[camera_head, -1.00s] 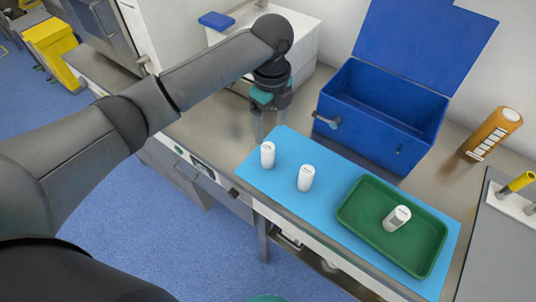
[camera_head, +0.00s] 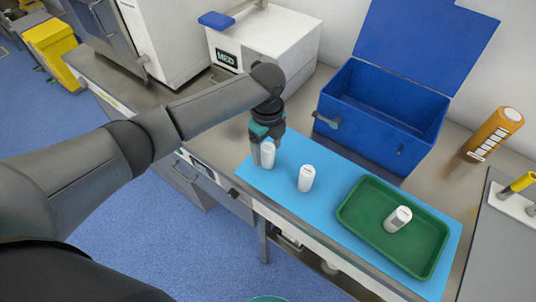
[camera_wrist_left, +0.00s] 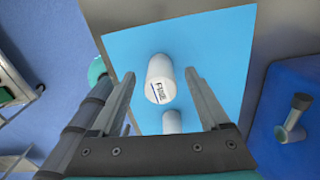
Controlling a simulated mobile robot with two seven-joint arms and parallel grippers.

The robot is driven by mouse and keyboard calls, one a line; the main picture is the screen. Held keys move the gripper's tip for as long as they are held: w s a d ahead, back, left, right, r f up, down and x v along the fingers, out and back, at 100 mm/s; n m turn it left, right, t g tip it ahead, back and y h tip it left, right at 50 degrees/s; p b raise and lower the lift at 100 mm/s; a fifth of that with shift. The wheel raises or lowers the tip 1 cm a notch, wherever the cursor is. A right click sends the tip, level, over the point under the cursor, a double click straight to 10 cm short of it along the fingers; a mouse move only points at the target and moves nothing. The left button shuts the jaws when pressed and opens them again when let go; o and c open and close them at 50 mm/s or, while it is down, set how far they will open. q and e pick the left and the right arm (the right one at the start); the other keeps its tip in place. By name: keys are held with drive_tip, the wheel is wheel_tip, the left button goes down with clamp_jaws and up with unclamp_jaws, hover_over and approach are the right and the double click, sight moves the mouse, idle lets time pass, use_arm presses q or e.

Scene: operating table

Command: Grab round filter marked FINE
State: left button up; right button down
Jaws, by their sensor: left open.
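The round filter marked FINE (camera_wrist_left: 161,80) is a white cylinder that stands between the open fingers of my left gripper (camera_wrist_left: 160,95) in the left wrist view. In the head view this filter (camera_head: 267,155) stands at the left end of the blue mat (camera_head: 330,200). My left gripper (camera_head: 266,143) is open around or just behind it; contact cannot be told. A second white cylinder (camera_head: 306,179) stands to its right on the mat. A third white cylinder (camera_head: 397,219) lies tilted in the green tray (camera_head: 350,228). My right gripper is not in view.
An open blue box (camera_head: 365,125) stands behind the mat. A white MED device (camera_head: 262,45) is at the back left. An orange bottle (camera_head: 493,134) and a white rack (camera_head: 515,205) are on the right. The table's front edge runs close to the mat.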

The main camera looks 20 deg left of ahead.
use_arm(q)
clamp_jaws()
idle(0.5)
drive_tip(key=shift+r, duration=0.1)
